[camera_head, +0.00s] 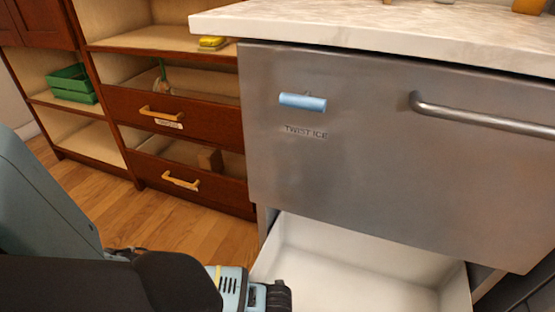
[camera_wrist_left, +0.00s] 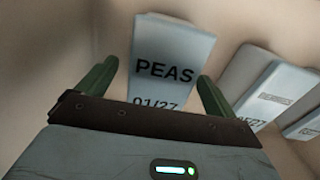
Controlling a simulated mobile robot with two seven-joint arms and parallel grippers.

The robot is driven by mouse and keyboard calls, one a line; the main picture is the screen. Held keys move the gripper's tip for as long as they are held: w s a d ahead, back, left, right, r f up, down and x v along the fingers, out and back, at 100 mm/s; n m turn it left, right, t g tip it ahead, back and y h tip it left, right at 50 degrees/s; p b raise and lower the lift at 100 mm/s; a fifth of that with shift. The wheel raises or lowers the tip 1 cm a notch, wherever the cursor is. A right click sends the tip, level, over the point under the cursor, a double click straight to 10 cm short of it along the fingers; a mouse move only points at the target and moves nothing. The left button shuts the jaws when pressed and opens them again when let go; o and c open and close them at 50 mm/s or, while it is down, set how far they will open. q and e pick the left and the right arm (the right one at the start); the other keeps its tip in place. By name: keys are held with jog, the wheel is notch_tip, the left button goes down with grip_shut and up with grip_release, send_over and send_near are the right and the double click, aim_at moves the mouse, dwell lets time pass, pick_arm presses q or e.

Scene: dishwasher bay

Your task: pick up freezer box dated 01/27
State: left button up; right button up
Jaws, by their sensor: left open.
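The freezer box (camera_wrist_left: 174,62) is pale, with dark print reading PEAS and 01/27. It stands in the upper middle of the left wrist view, and its lower part is hidden by my gripper. My left gripper (camera_wrist_left: 157,72) is open, with one green finger on each side of the box. Whether the fingers touch it I cannot tell. In the head view my left arm reaches to the white open drawer (camera_head: 345,262) at the bottom; the fingers and the box are not visible there. My right gripper is in neither view.
Another pale box (camera_wrist_left: 262,88) with a partly hidden date ending in 27 lies to the right, with a further box (camera_wrist_left: 307,122) beside it. A steel front (camera_head: 400,170) with a blue knob (camera_head: 302,102) and a bar handle (camera_head: 480,118) overhangs the drawer.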

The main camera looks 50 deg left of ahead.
pick_arm(q)
notch_tip(320, 180, down, 5)
jog(key=b, duration=0.3)
jog(key=shift+d, duration=0.1)
jog(key=c, duration=1.3)
notch_tip(320, 180, up, 10)
jog(key=p, duration=0.5)
jog(key=shift+c, duration=0.2)
